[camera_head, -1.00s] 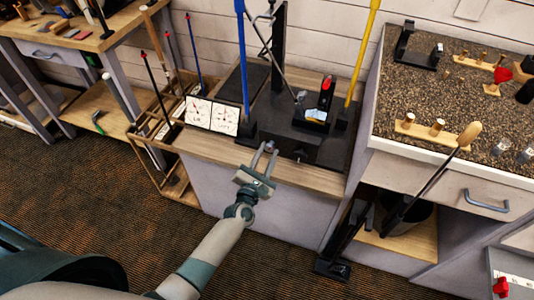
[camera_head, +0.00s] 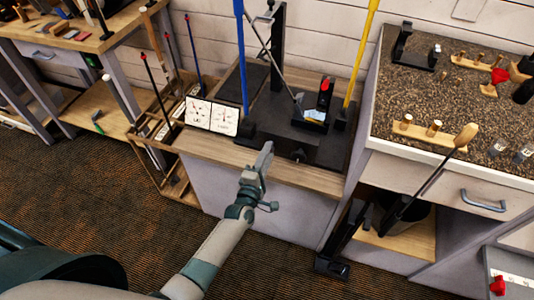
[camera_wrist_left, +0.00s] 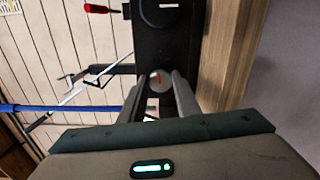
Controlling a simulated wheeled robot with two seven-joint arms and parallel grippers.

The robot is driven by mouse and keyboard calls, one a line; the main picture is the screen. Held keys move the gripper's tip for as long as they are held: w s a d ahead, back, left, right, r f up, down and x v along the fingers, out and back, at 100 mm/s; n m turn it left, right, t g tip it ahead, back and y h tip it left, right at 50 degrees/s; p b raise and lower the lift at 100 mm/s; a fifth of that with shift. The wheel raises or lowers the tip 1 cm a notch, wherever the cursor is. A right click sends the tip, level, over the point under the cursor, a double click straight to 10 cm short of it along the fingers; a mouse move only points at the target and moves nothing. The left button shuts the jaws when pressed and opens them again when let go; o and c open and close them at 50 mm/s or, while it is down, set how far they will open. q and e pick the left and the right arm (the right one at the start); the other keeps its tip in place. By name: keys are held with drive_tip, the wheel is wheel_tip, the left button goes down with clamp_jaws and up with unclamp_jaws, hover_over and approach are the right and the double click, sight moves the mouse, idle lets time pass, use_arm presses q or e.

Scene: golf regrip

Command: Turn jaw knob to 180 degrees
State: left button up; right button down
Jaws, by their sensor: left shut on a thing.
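The jaw knob (camera_wrist_left: 160,80) shows in the left wrist view as a small round grey face with a red mark. It sits between the two fingers of my left gripper (camera_wrist_left: 160,91), which are shut on it. In the head view my left gripper (camera_head: 266,148) reaches the front edge of the black machine base (camera_head: 322,152) on the bench. Its fingers are seen nearly edge-on there and hide the knob. My right gripper is in neither view.
Two white dial cards (camera_head: 211,116) stand left of the base. A blue shaft (camera_head: 241,60) and a yellow shaft (camera_head: 362,55) rise above the bench. A granite-topped counter (camera_head: 455,100) stands to the right. Carpet (camera_head: 95,190) is clear at left.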

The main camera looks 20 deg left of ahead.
use_arm(q)
drive_tip(key=shift+m, duration=1)
drive_tip(key=m, duration=0.2)
drive_tip(key=shift+f+m+p, duration=0.1)
drive_tip(key=shift+m+p, duration=0.2)
drive_tip(key=shift+p, duration=0.1)
drive_tip(key=m, duration=0.2)
drive_tip(key=shift+m, duration=0.4)
drive_tip(key=shift+m+p, duration=0.4)
drive_tip(key=shift+m, duration=0.5)
drive_tip(key=m, duration=0.2)
drive_tip(key=shift+f+m, duration=0.1)
drive_tip(key=shift+m, duration=0.3)
drive_tip(key=m, duration=0.3)
drive_tip(key=shift+a+m+p, duration=0.1)
drive_tip(key=shift+m+p, duration=0.2)
drive_tip(key=shift+p, duration=0.1)
drive_tip(key=m, duration=0.4)
drive_tip(key=shift+f, duration=0.1)
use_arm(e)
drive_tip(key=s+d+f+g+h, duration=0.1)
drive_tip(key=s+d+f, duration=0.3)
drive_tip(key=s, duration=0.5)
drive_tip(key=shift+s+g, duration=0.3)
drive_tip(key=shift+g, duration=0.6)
